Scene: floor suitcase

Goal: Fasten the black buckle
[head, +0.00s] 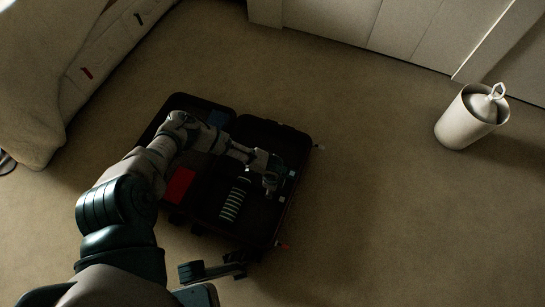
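An open black suitcase (262,222) lies on the carpet in the head view. My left arm reaches across it, and my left gripper (270,178) is over the right half near the right edge. Dark surroundings and the small size hide whether its fingers are open or shut. I cannot make out the black buckle against the dark suitcase. My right gripper (238,264) appears low in the view, just below the suitcase's near edge. Its finger state is unclear, and I see nothing held in it.
A striped item (234,200) and a red item (180,186) lie in the suitcase. A pale bin (468,118) stands at upper right. A bed (60,60) is at upper left and white cabinets (400,25) line the top. Carpet right of the suitcase is clear.

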